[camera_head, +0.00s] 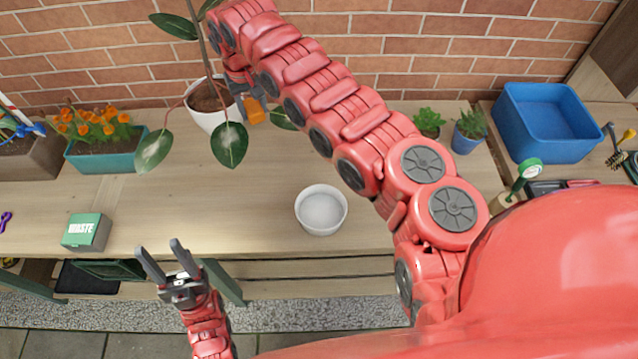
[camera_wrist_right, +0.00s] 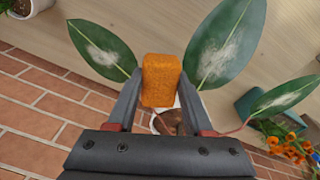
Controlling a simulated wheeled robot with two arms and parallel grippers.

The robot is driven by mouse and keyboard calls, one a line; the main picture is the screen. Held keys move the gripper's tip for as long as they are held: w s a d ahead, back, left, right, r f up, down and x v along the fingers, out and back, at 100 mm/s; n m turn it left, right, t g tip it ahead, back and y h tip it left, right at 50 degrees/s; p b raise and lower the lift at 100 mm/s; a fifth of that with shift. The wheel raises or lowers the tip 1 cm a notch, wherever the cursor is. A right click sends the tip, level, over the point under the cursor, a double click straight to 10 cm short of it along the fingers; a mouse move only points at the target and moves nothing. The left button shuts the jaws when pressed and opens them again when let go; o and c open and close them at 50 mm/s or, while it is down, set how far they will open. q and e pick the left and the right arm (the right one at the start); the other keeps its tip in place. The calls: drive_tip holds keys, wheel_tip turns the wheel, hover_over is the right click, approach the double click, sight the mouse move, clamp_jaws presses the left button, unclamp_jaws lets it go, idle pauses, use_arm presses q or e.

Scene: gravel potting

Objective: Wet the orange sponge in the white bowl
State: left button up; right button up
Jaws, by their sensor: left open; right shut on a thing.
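The orange sponge (camera_wrist_right: 161,80) is held between the two fingers of my right gripper (camera_wrist_right: 160,98), which is shut on it. In the head view the sponge (camera_head: 254,110) shows beside the white plant pot, among the large leaves. The right gripper (camera_head: 243,88) is partly hidden by my arm there. The white bowl (camera_head: 321,228) stands upright near the table's front edge, well in front of the sponge. Its inside looks pale; I cannot tell whether it holds water. My left gripper (camera_head: 163,262) is open and empty in front of the table edge.
A tall plant in a white pot (camera_head: 203,118) spreads dusty-looking leaves (camera_head: 229,145) close to the right gripper. A blue tub (camera_head: 546,121) and small succulents stand at right.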

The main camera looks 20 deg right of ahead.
drive_tip(key=shift+s+a+f+p, duration=0.25)
drive_tip(key=shift+s+f+p, duration=0.05)
drive_tip(key=shift+s, duration=0.1)
drive_tip(key=shift+s+a+f+m+p, duration=0.1)
drive_tip(key=shift+s+f+m+p, duration=0.3)
drive_tip(key=shift+s, duration=0.15)
drive_tip(key=s+d+f+m+h+p, duration=0.1)
drive_tip(key=s+d+f+m, duration=0.1)
drive_tip(key=s+d+f, duration=0.3)
drive_tip(key=s+d+f+m+t+p, duration=0.1)
drive_tip(key=s+d+p, duration=0.1)
drive_tip(key=s, duration=0.6)
drive_tip(key=s+d+f+m+h+p, duration=0.1)
drive_tip(key=s+d+f+m, duration=0.1)
drive_tip(key=s+d+f, duration=0.3)
drive_tip(key=f+b, duration=0.2)
drive_tip(key=b, duration=0.1)
drive_tip(key=s+a+f+b, duration=0.1)
drive_tip(key=f+b, duration=0.1)
drive_tip(key=shift+f+b, duration=0.95)
drive_tip(key=shift+f, duration=0.85)
drive_tip(key=shift+r, duration=0.1)
wheel_tip(320, 180, up, 7)
drive_tip(key=p, duration=0.6)
